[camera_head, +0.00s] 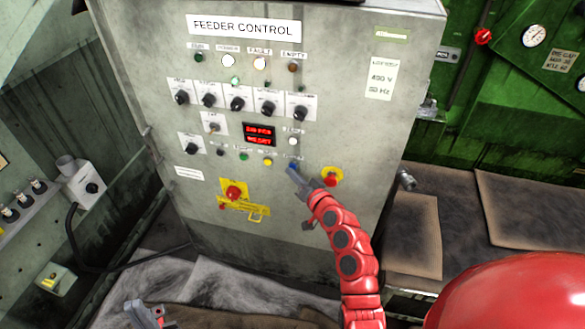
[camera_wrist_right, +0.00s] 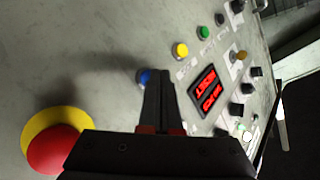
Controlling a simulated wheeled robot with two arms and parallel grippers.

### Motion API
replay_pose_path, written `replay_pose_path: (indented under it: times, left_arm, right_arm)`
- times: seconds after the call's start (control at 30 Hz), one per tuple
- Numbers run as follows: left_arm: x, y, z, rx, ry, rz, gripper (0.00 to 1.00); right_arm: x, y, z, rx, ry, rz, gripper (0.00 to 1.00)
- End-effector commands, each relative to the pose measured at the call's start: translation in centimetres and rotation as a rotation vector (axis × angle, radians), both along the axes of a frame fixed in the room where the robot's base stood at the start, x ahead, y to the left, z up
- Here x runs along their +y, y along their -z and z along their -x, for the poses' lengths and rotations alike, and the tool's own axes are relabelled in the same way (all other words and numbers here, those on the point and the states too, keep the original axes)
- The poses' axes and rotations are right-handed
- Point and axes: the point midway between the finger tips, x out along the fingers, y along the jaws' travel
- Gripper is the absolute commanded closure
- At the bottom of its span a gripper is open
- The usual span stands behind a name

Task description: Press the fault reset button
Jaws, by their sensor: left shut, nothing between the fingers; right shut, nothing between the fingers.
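The feeder control panel (camera_head: 330,100) is a grey cabinet front with lamps, knobs and buttons. A blue button (camera_head: 293,166) sits in its lower row, right of a yellow button (camera_head: 267,162); its label is too small to read for certain. My right gripper (camera_head: 292,170) is shut and empty, its tips at the blue button. In the right wrist view the blue button (camera_wrist_right: 144,78) shows partly behind the shut fingers (camera_wrist_right: 160,75); I cannot tell whether they touch it. My left gripper (camera_head: 140,312) is shut and empty, low at the bottom left, away from the panel.
A red mushroom button on a yellow plate (camera_head: 332,177) sits close right of my right gripper. Another red knob (camera_head: 233,192) is lower left. Brown mats (camera_head: 410,235) lie right.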

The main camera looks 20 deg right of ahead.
Motion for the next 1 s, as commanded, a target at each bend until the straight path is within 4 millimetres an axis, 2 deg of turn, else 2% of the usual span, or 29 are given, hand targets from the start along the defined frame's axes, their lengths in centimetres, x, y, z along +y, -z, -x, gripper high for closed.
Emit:
replay_pose_path:
  times: [1.0]
  left_arm:
    - [0.0, 0.7, 0.01, 0.0, 0.0, 0.0, 1.0]
  right_arm:
    - [-0.5, 0.0, -0.71, 0.0, 0.0, 0.0, 1.0]
